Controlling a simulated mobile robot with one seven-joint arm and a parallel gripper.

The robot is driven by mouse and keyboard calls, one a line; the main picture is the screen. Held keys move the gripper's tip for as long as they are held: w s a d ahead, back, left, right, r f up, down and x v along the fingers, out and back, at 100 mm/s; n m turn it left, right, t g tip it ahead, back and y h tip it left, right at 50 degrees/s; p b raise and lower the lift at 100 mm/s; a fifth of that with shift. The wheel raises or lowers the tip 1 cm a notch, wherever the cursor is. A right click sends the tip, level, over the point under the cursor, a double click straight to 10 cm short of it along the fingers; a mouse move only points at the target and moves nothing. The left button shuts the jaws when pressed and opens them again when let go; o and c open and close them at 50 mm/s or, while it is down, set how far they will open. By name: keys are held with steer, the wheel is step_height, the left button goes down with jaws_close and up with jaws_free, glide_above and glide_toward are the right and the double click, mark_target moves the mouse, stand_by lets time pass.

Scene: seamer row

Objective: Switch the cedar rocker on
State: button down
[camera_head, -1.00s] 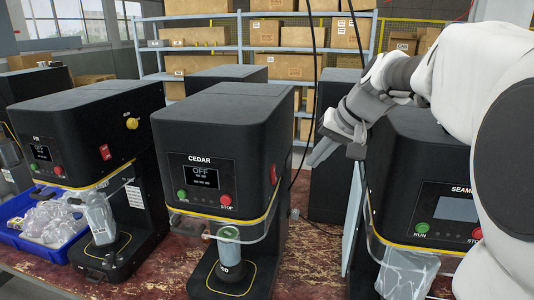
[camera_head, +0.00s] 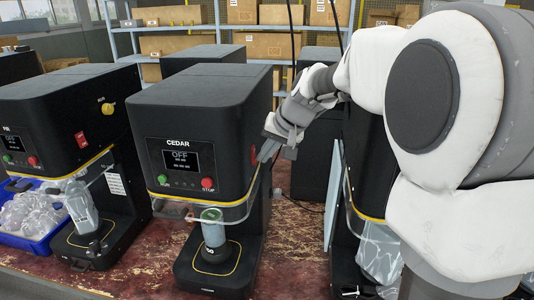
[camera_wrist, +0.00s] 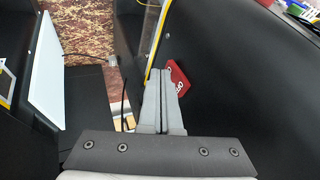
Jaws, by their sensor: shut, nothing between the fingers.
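The CEDAR machine (camera_head: 205,95) is a black box unit whose screen (camera_head: 180,157) reads OFF. Its red rocker (camera_wrist: 182,84) is on its right side wall. In the wrist view it lies just right of my fingertips, partly behind them. In the head view only a sliver of red shows beside my fingers. My gripper (camera_wrist: 160,76) is shut and empty, its tips close to that wall; I cannot tell whether they touch the rocker. In the head view my gripper (camera_head: 265,150) is at the machine's right side.
A similar machine (camera_head: 60,105) with its own red rocker (camera_head: 81,140) stands left. Another machine (camera_head: 366,160) stands right, mostly behind my arm. A pale panel (camera_head: 332,200) is beside it. A clear guard and a jar (camera_head: 214,230) are under the CEDAR head. A blue bin (camera_head: 40,243) is far left.

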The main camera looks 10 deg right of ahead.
steer(key=shift+a, duration=0.1)
steer(key=shift+a+f, duration=0.1)
steer(key=shift+a, duration=0.05)
steer(key=shift+w, duration=0.1)
steer(key=shift+r+p, duration=0.4)
steer(key=shift+r, duration=0.5)
